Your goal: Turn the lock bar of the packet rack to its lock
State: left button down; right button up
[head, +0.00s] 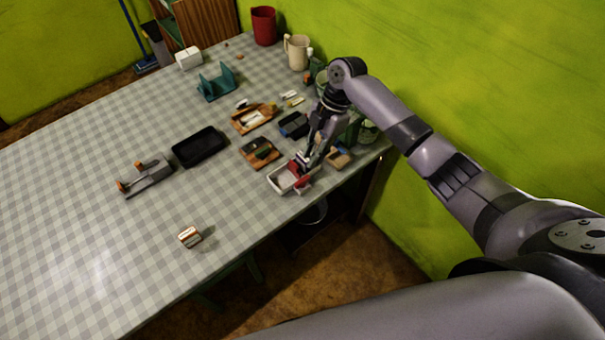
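A small white tray-like holder (281,180) with a red part (301,179) at its right side sits near the table's right edge. It may be the packet rack with its lock bar, but it is too small and partly covered to be sure. My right gripper (304,162) points down over its back right part, close to the red part. I cannot tell whether it touches it or whether its fingers are open or shut. My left gripper is not in view.
On the checked table (90,235) stand a black tray (200,147), a grey tool with orange knobs (148,176), a teal holder (217,82), wooden-based items (260,152), a small box (190,237), a red cup (263,25) and a cream jug (297,51). The front left is clear.

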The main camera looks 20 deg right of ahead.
aim_at(301, 181)
jog(key=p+x, duration=0.1)
jog(key=x, duration=0.8)
jog(key=shift+c, duration=0.5)
grip_shut()
